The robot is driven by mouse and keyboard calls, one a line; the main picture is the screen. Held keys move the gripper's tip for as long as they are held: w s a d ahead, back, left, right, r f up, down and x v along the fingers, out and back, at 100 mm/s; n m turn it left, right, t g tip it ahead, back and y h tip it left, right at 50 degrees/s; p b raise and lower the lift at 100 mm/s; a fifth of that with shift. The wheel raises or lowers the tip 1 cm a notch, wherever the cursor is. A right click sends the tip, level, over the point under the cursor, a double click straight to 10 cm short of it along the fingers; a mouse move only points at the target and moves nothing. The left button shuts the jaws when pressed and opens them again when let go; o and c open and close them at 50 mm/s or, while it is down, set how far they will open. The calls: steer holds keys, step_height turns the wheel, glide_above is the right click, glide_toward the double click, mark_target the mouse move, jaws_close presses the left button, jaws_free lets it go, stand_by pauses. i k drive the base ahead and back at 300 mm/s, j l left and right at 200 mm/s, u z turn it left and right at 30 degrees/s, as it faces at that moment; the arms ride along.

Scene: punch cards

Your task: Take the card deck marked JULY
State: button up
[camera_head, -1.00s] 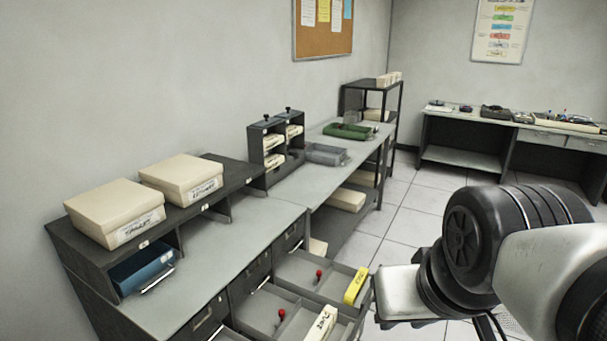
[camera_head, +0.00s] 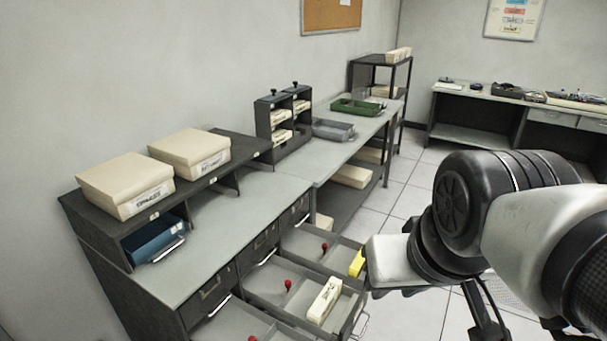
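A cream card deck (camera_head: 324,300) with dark marking on its edge lies in the middle open drawer (camera_head: 262,287). The marking is too small to read surely. A yellow deck (camera_head: 357,263) lies in the open drawer beyond it (camera_head: 303,243), partly hidden behind my arm. Its marking is not readable now, so I cannot tell which deck says JULY. My arm fills the right side, with its pale end part over the right edge of the drawers.
A nearer drawer (camera_head: 225,318) is also open. Red-topped pegs (camera_head: 287,285) stand in the drawers. Two cream boxes (camera_head: 125,180) sit on the raised shelf, above a blue tray (camera_head: 155,245). The grey worktop (camera_head: 225,230) is bare. Tiled floor (camera_head: 405,190) lies clear to the right.

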mark_target(355, 268)
steer(key=k+j+z, duration=0.1)
steer(key=j+z, duration=0.25)
steer(key=i+l+z, duration=0.1)
steer(key=l, duration=0.35)
steer(key=i+l+z, duration=0.1)
steer(key=l, duration=0.3)
steer(key=i+l+z, duration=0.15)
steer(key=i, duration=0.25)
steer(key=i+l+z, duration=0.2)
steer(key=i, duration=0.25)
steer(key=i+l+z, duration=0.15)
steer(key=i, duration=0.25)
steer(key=i+u, duration=0.25)
steer(key=u, duration=0.25)
steer(key=i+l+u, duration=0.1)
steer(key=i+u, duration=0.15)
steer(key=u, duration=0.25)
steer(key=i+l+u, duration=0.2)
steer(key=u, duration=0.3)
steer(key=i+l+u, duration=0.15)
steer(key=u, duration=0.35)
steer(key=i+l+u, duration=0.1)
steer(key=u, duration=0.35)
steer(key=l+u, duration=0.35)
steer(key=u, duration=0.15)
steer(key=l+u, duration=0.6)
steer(key=i+l, duration=0.05)
